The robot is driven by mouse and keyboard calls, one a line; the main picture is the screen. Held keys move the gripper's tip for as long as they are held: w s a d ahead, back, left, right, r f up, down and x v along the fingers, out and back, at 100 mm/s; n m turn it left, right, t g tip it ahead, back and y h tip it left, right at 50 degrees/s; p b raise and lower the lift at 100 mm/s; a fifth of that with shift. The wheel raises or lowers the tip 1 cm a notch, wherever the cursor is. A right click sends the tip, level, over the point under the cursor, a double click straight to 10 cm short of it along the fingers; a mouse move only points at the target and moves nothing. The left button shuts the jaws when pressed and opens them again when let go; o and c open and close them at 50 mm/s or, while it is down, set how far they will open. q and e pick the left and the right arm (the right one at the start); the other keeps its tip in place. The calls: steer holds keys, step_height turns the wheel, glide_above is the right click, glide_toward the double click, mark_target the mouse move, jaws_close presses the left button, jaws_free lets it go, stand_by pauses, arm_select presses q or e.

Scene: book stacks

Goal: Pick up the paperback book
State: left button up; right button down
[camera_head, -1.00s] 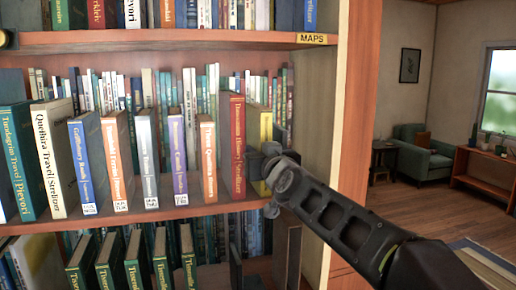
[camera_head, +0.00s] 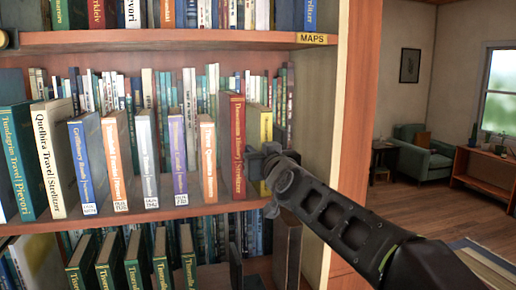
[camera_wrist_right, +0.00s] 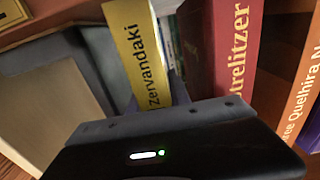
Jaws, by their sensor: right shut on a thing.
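A thin yellow book (camera_head: 265,127) stands upright at the right end of the middle shelf row, partly hidden by my right gripper. In the right wrist view the yellow book (camera_wrist_right: 138,50) shows its spine, lettered "Zervandaki", between the grey fingers. My right gripper (camera_head: 266,165) is shut on this book, low on its spine. I cannot tell from its look whether it is the paperback. A red book (camera_head: 237,140) stands just left of it, and shows right of it in the wrist view (camera_wrist_right: 222,50). My left gripper is not in view.
Several books stand in a row to the left, the nearest an orange one (camera_head: 208,160). The shelf board (camera_head: 130,218) runs below, and the wooden bookcase side (camera_head: 352,100) is close on the right. The room beyond, with an armchair (camera_head: 422,150), has open floor.

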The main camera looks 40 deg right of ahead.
mark_target(266, 129)
steer(key=shift+s+r, duration=0.1)
steer(key=shift+r, duration=0.2)
stand_by(0.4)
steer(key=shift+s+r, duration=0.1)
steer(key=shift+r, duration=0.85)
step_height(266, 129, up, 5)
steer(key=shift+f, duration=0.15)
steer(key=b+v, duration=0.1)
steer(key=v, duration=0.1)
steer(key=b+v, duration=0.2)
steer(key=v, duration=0.1)
steer(key=b+v, duration=0.2)
steer(key=v, duration=0.1)
steer(key=shift+a+f, duration=0.2)
steer(key=shift+f, duration=0.05)
steer(key=b+v, duration=0.3)
steer(key=v, duration=0.8)
steer(key=shift+s+r+b, duration=0.15)
steer(key=shift+s+b, duration=0.15)
